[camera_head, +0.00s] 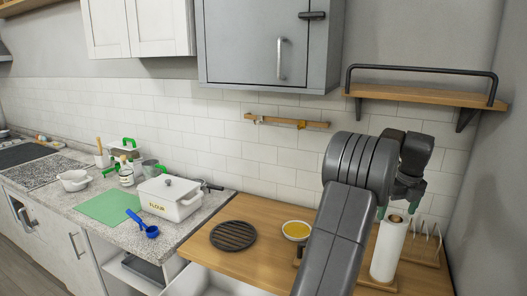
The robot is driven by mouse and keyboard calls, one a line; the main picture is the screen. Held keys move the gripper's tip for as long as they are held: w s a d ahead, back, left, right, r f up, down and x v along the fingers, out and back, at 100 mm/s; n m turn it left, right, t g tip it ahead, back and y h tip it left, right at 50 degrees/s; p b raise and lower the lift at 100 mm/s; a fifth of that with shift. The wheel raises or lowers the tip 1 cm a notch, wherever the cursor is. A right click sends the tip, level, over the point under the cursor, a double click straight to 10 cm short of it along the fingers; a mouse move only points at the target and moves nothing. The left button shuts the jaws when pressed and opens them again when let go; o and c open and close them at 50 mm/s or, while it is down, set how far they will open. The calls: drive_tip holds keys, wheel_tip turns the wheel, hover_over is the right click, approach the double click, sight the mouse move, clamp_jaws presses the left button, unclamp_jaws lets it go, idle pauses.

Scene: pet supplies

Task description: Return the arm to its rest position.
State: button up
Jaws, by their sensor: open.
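My arm (345,215) rises from the bottom of the head view and bends at a large dark joint in front of the tiled wall. I cannot tell how much room lies between the fingertips and the roll.
A wooden counter (270,242) bears a dark round trivet (233,235) and a bowl with yellow contents (296,230). A white lidded box (170,198), a blue scoop (143,225) and a green mat (105,207) are at left. A wooden shelf (420,93) hangs above my gripper.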

sight(396, 216)
wheel_tip(396, 216, down, 3)
drive_tip(key=shift+w+f, duration=0.1)
drive_tip(key=shift+f, duration=0.05)
drive_tip(key=shift+r, duration=0.5)
drive_tip(key=shift+f, duration=0.1)
wheel_tip(396, 216, up, 12)
drive_tip(key=s+b, duration=0.1)
drive_tip(key=f, duration=0.8)
drive_tip(key=w+f+p, duration=0.1)
drive_tip(key=f, duration=0.3)
drive_tip(key=shift+f, duration=0.35)
wheel_tip(396, 216, up, 20)
drive_tip(key=f, duration=0.1)
drive_tip(key=s+a+b, duration=0.3)
drive_tip(key=s, duration=0.4)
drive_tip(key=s+a+b, duration=0.3)
drive_tip(key=s+a, duration=0.1)
drive_tip(key=s, duration=0.4)
drive_tip(key=shift+s+a+r+b, duration=0.15)
drive_tip(key=shift+s+a+b, duration=0.1)
drive_tip(key=shift+b, duration=0.1)
